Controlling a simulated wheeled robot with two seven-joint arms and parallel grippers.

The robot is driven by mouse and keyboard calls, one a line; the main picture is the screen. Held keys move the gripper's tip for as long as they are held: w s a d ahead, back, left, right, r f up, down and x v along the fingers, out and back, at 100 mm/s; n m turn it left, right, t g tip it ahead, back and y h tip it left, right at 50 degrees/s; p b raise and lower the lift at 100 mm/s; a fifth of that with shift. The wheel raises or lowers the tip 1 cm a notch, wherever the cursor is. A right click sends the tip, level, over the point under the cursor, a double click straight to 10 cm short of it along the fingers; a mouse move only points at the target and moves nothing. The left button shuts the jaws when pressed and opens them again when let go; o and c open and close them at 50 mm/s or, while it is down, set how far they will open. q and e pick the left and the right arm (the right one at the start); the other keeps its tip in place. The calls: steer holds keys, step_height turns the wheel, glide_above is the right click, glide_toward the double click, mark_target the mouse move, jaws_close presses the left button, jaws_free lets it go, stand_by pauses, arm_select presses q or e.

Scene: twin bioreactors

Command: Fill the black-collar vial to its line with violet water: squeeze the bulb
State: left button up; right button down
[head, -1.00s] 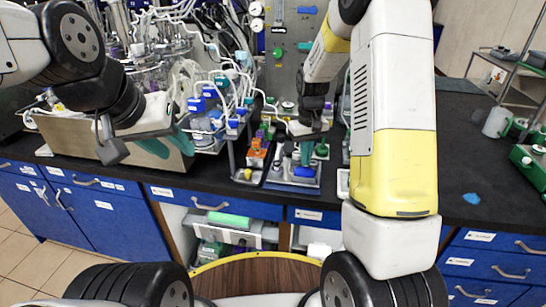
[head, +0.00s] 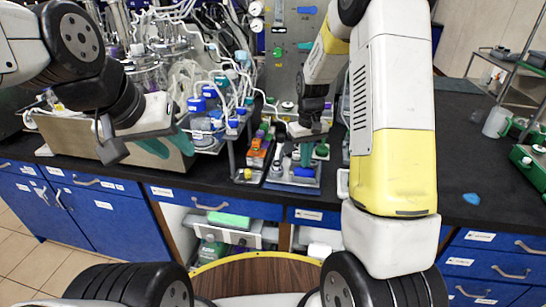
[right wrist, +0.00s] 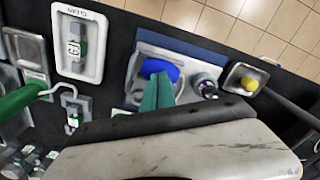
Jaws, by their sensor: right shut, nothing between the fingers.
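A blue bulb (right wrist: 161,70) sits in a grey station at the middle of the right wrist view. My right gripper (right wrist: 157,95) has its teal fingers together, their tips close against the bulb; nothing is held between them. Beside the bulb stands a small round vessel with a dark ring (right wrist: 207,88); I cannot tell for certain that it is the black-collar vial, and no fill line or violet water can be made out. In the head view the right gripper (head: 305,152) is over the blue-edged station (head: 292,187). My left gripper (head: 181,142) hangs before the bioreactors; its opening is unclear.
A yellow-capped item (right wrist: 249,84) sits in a grey holder to the right. A white tray marked CLEAN (right wrist: 62,68) and a green-handled item (right wrist: 18,100) are to the left. Tubing and bottles (head: 205,110) crowd the bench's left. The black bench at right (head: 465,165) is mostly clear.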

steer(key=shift+f, duration=1.1)
steer(key=shift+r, duration=1.5)
steer(key=shift+f, duration=0.15)
